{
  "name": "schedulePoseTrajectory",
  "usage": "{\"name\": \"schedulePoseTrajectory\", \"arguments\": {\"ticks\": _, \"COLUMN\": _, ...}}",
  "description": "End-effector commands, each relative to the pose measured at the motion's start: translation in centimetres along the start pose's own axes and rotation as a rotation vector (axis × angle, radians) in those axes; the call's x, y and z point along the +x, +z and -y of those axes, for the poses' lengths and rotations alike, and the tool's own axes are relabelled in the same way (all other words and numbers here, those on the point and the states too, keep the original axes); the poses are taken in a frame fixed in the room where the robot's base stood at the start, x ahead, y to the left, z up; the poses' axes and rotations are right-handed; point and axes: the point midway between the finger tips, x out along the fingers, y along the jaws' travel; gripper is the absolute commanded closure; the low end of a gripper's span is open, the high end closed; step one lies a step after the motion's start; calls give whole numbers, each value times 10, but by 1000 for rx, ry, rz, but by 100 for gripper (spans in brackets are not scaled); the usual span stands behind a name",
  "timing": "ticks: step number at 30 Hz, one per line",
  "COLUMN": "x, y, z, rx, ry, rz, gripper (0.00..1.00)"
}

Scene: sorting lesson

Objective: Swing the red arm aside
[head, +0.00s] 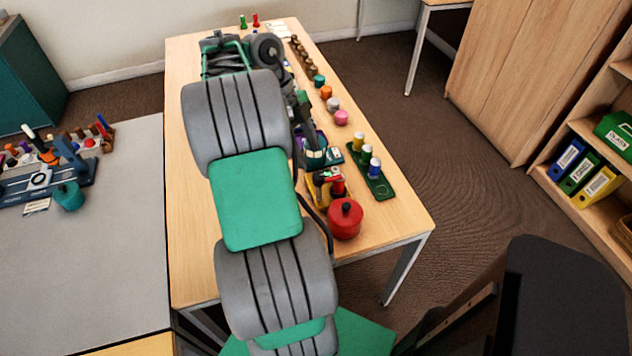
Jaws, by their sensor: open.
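My arm crosses the table from the bottom, and its far end folds back toward me on the right. My gripper (314,152) is at that end, low over the middle right of the table, partly hidden by my own arm and small in the view. It is open, and I see nothing held in it. Just in front of it is a small yellow fixture (320,192) with an upright red part (338,186), which may be the red arm. My own arm hides its left side. I cannot tell whether my gripper touches it.
A red round pot (345,218) with a black knob stands close in front of the fixture. A green tray (378,183) with several coloured cylinders lies to the right. A row of knobs (326,92) runs behind. A grey table (110,270) stands left. The wooden table's front right is clear.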

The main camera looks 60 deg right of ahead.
Motion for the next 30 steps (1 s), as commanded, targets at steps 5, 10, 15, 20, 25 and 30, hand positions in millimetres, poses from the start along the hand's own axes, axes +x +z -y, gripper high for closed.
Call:
{"name": "schedulePoseTrajectory", "arguments": {"ticks": 5, "x": 31, "y": 0, "z": 0, "rx": 7, "ry": 1, "rz": 0, "gripper": 49}}
{"name": "schedulePoseTrajectory", "arguments": {"ticks": 10, "x": 60, "y": 0, "z": 0, "rx": 5, "ry": -1, "rz": 1, "gripper": 49}}
{"name": "schedulePoseTrajectory", "arguments": {"ticks": 15, "x": 73, "y": 0, "z": 0, "rx": 2, "ry": -3, "rz": 1, "gripper": 49}}
{"name": "schedulePoseTrajectory", "arguments": {"ticks": 20, "x": 73, "y": -1, "z": 0, "rx": 1, "ry": -3, "rz": 1, "gripper": 49}}
{"name": "schedulePoseTrajectory", "arguments": {"ticks": 25, "x": 72, "y": 0, "z": 0, "rx": 0, "ry": -3, "rz": 1, "gripper": 58}}
{"name": "schedulePoseTrajectory", "arguments": {"ticks": 30, "x": 72, "y": 0, "z": 0, "rx": 0, "ry": -3, "rz": 1, "gripper": 72}}
